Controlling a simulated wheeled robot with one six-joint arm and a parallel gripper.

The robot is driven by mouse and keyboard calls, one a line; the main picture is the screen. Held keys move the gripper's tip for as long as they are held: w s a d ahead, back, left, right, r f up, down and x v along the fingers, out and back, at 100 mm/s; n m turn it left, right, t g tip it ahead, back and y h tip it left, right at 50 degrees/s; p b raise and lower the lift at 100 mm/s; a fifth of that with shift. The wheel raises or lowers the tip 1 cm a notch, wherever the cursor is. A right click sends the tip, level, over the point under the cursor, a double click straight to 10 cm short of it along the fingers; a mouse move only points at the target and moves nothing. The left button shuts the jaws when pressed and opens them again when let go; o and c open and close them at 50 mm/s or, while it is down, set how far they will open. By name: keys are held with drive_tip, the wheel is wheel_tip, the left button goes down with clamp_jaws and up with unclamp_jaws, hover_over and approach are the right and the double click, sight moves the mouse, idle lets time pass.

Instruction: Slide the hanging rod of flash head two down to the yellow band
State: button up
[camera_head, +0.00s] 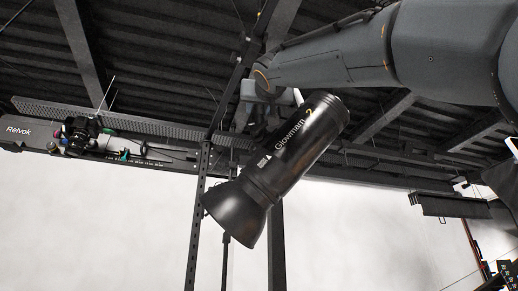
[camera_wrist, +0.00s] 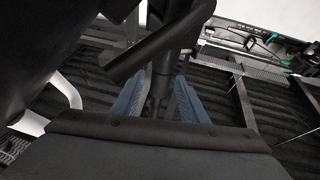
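Flash head two (camera_head: 290,155) is a black cylinder marked "Glowmarn 2", tilted with its flared end down to the left in the head view. My gripper (camera_head: 250,100) is beside the flash head's upper end, under the dark roof. In the wrist view my gripper's two blue-padded fingers (camera_wrist: 162,80) stand on either side of a dark upright rod (camera_wrist: 164,62), which looks like the hanging rod. The rod fills most of the gap, but I cannot tell whether the pads press on it. I cannot make out the yellow band in either view.
A grey perforated rail (camera_head: 130,122) and a labelled bar (camera_head: 30,135) with a small clamp-like device (camera_head: 77,136) are at the left. Dark roof beams are overhead. A white wall is behind.

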drive_tip(key=b+v, duration=0.4)
drive_tip(key=v, duration=0.3)
drive_tip(key=shift+s, duration=0.35)
drive_tip(key=shift+f, duration=0.1)
